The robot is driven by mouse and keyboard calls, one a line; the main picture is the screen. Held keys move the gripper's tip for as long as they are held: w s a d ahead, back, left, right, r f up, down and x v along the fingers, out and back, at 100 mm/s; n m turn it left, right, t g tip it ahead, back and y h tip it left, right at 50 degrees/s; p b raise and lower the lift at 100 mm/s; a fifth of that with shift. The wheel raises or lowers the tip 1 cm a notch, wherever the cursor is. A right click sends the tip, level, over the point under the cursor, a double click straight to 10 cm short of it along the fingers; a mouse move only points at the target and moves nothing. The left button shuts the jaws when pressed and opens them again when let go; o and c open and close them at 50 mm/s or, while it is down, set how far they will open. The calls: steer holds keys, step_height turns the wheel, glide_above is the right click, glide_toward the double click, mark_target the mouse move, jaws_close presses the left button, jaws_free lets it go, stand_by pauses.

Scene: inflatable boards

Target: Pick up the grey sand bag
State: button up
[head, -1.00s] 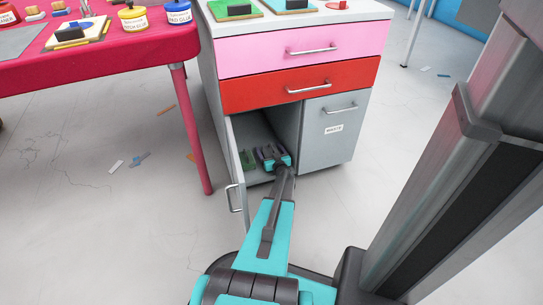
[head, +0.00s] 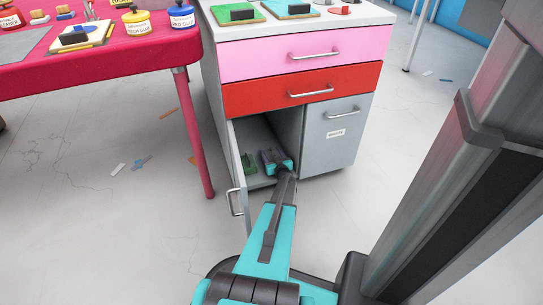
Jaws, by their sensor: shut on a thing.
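My gripper (head: 270,156) reaches into the open lower left compartment of the cabinet (head: 232,29). It is shut on a small grey thing that I take to be the grey sand bag. The bag is mostly hidden by the fingers and the shade, and its outline is not clear. A green thing (head: 249,162) lies just left of my gripper on the compartment floor.
The compartment's door (head: 238,185) stands open on the left. A pink drawer (head: 257,63) and a red drawer (head: 257,94) above are shut. A red table (head: 100,78) with pots stands at left. The floor ahead has scattered scraps.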

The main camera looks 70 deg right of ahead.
mark_target(271, 149)
steer(key=shift+r+p, duration=0.45)
steer(key=shift+r, duration=0.4)
steer(key=shift+s+a+r+p, duration=0.1)
steer(key=shift+a+r+p, duration=0.1)
steer(key=shift+r+p, duration=0.3)
steer(key=shift+a+r+p, duration=0.2)
steer(key=shift+r+p, duration=0.1)
steer(key=shift+r, duration=0.35)
steer(key=s+a+p, duration=0.1)
steer(key=a, duration=0.4)
steer(key=a+p, duration=0.1)
steer(key=a, duration=0.4)
steer(key=s+a+r+p, duration=0.1)
steer(key=a, duration=0.4)
steer(key=shift+s+p, duration=0.3)
steer(key=shift+p, duration=0.1)
